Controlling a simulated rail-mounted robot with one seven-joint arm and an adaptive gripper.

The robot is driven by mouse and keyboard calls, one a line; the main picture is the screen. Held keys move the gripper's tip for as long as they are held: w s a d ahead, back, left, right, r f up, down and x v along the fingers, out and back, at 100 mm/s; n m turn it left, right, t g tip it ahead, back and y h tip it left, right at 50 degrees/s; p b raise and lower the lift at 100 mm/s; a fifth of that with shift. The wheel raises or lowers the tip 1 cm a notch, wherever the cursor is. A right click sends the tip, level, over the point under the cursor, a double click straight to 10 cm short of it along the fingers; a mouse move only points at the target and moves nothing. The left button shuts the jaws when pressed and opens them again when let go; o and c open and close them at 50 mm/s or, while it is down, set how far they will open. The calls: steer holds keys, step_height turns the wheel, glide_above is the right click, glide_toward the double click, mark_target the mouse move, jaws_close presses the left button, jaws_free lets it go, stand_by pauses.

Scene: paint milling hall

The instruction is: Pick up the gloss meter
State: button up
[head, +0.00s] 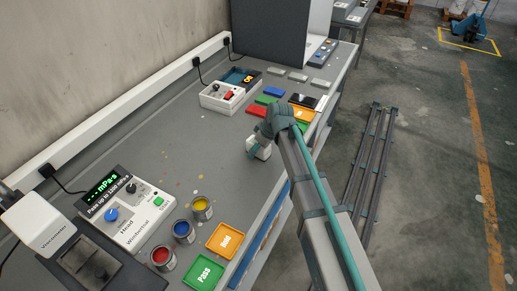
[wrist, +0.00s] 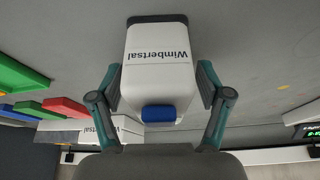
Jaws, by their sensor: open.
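On the bench (head: 185,125), coloured panels (head: 269,90) and a white box with a red switch (head: 229,96) lie farther back. Paint cans (head: 183,231), a viscometer console (head: 128,210) and Pass (head: 205,274) and orange (head: 226,241) trays are nearer. Bench left of the meter is clear.

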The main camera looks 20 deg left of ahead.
steer(key=shift+c, duration=0.3)
jaws_close()
steer(key=shift+r, duration=0.1)
